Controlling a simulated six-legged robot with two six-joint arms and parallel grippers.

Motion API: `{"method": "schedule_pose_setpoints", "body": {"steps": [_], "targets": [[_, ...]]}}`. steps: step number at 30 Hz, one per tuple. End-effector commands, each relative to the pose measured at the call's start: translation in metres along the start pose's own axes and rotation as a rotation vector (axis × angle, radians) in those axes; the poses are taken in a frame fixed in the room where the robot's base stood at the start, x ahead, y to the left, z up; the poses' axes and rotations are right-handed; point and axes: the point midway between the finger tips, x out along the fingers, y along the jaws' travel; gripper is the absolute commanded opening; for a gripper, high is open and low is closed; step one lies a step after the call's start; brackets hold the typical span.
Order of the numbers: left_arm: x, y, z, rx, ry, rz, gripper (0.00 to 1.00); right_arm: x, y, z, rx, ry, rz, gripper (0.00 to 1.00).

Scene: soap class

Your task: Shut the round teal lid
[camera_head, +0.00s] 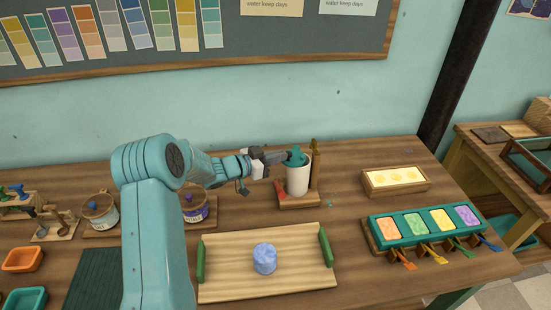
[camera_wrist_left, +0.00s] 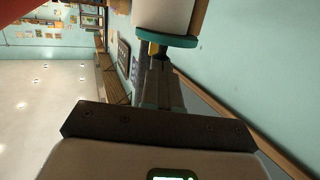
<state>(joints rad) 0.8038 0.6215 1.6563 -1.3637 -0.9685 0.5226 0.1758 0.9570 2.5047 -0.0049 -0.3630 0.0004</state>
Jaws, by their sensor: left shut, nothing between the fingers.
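The round teal lid (camera_head: 297,157) shows at the top of a white cylindrical canister (camera_head: 297,181), which stands upright on a small wooden stand. I cannot tell how far the lid is open. My left gripper (camera_head: 288,156) is at the canister's top left, by the lid, and its fingers are shut with nothing between them. In the left wrist view the shut fingers (camera_wrist_left: 158,62) point at a teal rim (camera_wrist_left: 187,42) at the end of the white canister (camera_wrist_left: 160,14). Whether they touch it is unclear. My right gripper is not in view.
A wooden post (camera_head: 315,160) rises behind the canister, and a red item (camera_head: 280,190) is at its left. In front is a tray (camera_head: 215,290) with a blue lump (camera_head: 264,258). A yellow-filled box (camera_head: 366,187) and a teal palette (camera_head: 378,235) stand right. Labelled pots (camera_head: 103,215) stand left.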

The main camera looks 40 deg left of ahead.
Motion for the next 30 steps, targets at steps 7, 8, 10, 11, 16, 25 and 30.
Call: {"method": "schedule_pose_setpoints", "body": {"steps": [7,8,10,11,16,25,30], "targets": [[0.011,0.020,0.008,-0.027,0.000,-0.160,0.00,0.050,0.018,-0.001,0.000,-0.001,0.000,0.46],[0.012,0.023,0.007,-0.029,-0.002,-0.170,0.00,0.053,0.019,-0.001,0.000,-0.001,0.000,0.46],[0.017,0.029,0.005,-0.029,-0.002,-0.171,0.00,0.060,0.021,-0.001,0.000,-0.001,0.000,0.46],[0.019,0.031,0.004,-0.028,-0.002,-0.170,0.00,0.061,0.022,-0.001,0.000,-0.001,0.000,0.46],[0.022,0.036,-0.001,-0.030,-0.005,-0.172,0.00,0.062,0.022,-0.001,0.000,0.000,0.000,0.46],[0.022,0.036,-0.002,-0.030,-0.004,-0.171,0.00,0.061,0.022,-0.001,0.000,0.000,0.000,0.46],[0.023,0.037,-0.003,-0.030,-0.003,-0.170,0.00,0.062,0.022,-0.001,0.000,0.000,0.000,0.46]]}}
